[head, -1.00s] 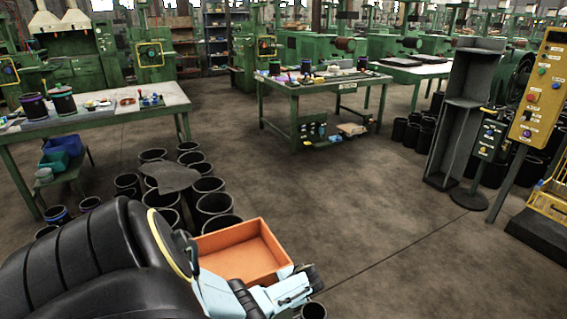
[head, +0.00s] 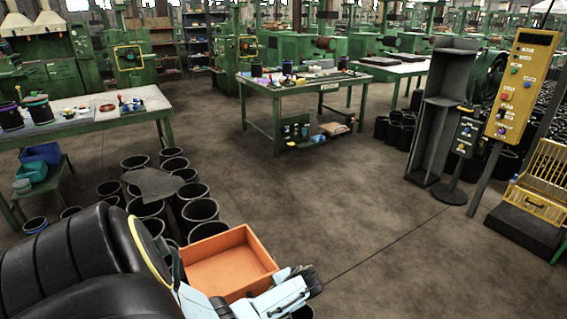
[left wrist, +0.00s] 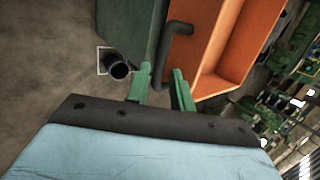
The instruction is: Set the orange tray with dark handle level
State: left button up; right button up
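The orange tray (head: 232,268) is at the bottom of the head view, at the end of my left arm, with its empty inside facing up. It fills the upper right of the left wrist view (left wrist: 212,82), where the picture is rolled sideways. Its dark handle (left wrist: 179,28) lies at its side. My left gripper (left wrist: 163,88) has its green fingers on both sides of the handle's lower part and looks shut on it. In the head view the fingers and handle are hidden. I cannot tell how far the tray is tilted. My right gripper is not in view.
Several black bins (head: 200,209) stand on the floor behind the tray, some covered by a dark sheet (head: 152,183). A green workbench (head: 300,84) stands farther back, another (head: 92,112) at left. A yellow control panel (head: 519,85) stands at right. The floor between is open.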

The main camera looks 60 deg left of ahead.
pick_arm(q)
jog(key=p+v, duration=0.1)
jog(key=v, duration=0.5)
jog(key=shift+d+r, duration=0.1)
jog(key=shift+d, duration=0.05)
